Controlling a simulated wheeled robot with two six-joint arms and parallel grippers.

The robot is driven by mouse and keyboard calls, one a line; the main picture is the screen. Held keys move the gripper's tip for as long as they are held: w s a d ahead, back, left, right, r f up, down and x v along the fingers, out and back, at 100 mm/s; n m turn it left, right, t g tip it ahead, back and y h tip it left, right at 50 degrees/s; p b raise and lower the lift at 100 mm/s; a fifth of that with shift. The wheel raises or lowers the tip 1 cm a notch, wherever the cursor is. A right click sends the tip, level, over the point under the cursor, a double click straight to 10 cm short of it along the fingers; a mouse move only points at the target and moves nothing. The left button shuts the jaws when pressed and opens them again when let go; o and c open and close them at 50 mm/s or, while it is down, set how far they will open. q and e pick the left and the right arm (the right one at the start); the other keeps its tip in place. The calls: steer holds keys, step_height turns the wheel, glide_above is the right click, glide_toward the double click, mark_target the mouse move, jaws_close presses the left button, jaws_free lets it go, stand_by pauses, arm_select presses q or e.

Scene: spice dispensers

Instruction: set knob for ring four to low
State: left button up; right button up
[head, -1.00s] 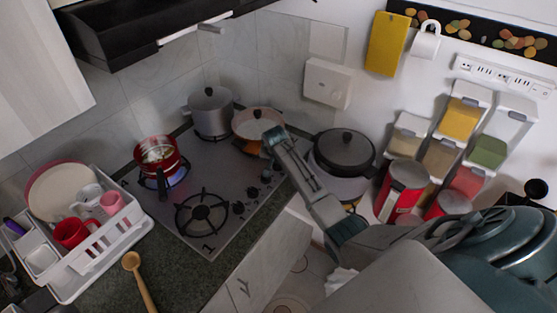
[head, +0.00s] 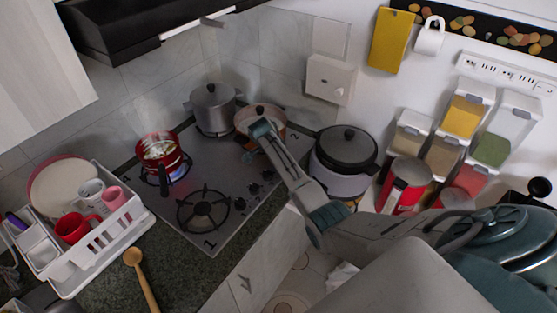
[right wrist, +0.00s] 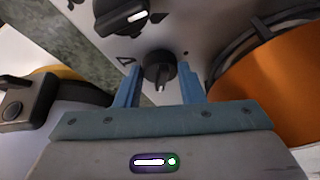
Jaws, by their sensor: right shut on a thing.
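The grey hob (head: 198,163) has a row of black knobs, including one knob (head: 253,188) near its right edge. My right gripper (head: 253,147) reaches over the far end of that row, hiding the knob there. In the right wrist view, my right gripper (right wrist: 160,88) has its blue fingers on either side of a small black knob (right wrist: 158,69), shut on it. The knob's pale pointer mark faces toward the gripper. A mark like a 4 is printed beside it. My left gripper is not in view.
An orange-brown pan (head: 270,116) stands close by the right gripper. A red pot (head: 159,153) steams over a blue flame, and a grey lidded pot (head: 213,107) stands behind. A black-lidded cooker (head: 345,150) is right of the arm.

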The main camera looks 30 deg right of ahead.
stand_by(0.4)
steer(key=o, duration=0.7)
steer(key=shift+r, duration=0.1)
steer(key=b+v, duration=0.3)
steer(key=v, duration=0.7)
steer(key=shift+a+r+b, duration=0.2)
steer(key=shift+r+b, duration=0.1)
steer(key=shift+b, duration=0.1)
